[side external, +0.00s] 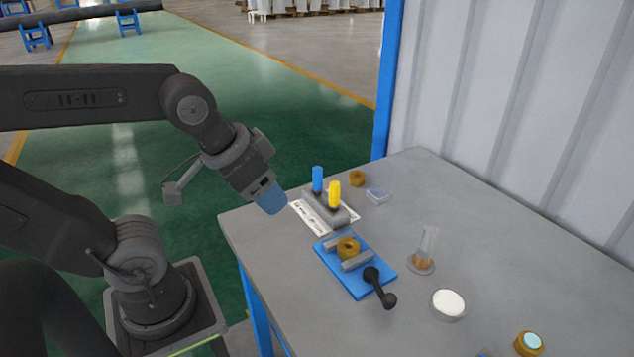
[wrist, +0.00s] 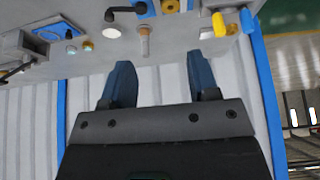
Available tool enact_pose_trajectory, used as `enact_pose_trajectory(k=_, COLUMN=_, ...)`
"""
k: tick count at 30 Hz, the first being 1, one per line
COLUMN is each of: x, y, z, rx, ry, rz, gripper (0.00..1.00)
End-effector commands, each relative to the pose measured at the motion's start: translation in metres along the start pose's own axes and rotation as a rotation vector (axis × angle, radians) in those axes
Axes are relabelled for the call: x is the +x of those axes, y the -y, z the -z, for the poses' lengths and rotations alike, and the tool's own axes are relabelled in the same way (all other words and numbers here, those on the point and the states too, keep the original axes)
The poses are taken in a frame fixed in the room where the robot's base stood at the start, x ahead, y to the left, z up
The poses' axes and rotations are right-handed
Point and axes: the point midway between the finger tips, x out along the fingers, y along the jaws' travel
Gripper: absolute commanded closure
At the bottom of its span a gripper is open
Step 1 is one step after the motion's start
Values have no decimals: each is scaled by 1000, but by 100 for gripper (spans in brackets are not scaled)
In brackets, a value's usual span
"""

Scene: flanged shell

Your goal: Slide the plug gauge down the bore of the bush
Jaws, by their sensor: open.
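Two handled pieces, likely plug gauges, stand upright in a grey block (side external: 325,212) on the table: one with a blue handle (side external: 318,180), one with a yellow handle (side external: 334,195). Their lower ends are hidden in the block. A brass bush (side external: 348,247) sits between grey jaws on a blue fixture (side external: 357,284); its bore is hard to make out. My gripper (side external: 271,198) is in the air left of the block, apart from it. In the wrist view its two blue fingers (wrist: 162,85) are spread with nothing between them. A yellow handle (wrist: 247,20) shows at the upper right there.
A black lever (side external: 378,285) sticks out at the fixture's front. Another brass ring (side external: 357,178) and a small clear box (side external: 377,196) lie behind.

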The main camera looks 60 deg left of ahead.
Motion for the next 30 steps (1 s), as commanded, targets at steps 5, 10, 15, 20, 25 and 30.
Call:
enact_pose_trajectory(k=5, x=0, y=0, z=0, rx=0, ry=0, rz=0, gripper=43)
enact_pose_trajectory(k=10, x=8, y=9, z=8, rx=-15, ry=-20, rz=34, gripper=43)
enact_pose_trajectory(k=15, x=42, y=58, z=44, rx=-56, ry=-133, rz=185, gripper=43)
enact_pose_trajectory(k=20, x=80, y=122, z=75, rx=-47, ry=-280, rz=319, gripper=43)
enact_pose_trajectory(k=25, x=117, y=175, z=87, rx=1, ry=-424, rz=347, gripper=43)
enact_pose_trajectory(k=30, x=148, y=207, z=77, rx=34, ry=-563, rz=258, gripper=43)
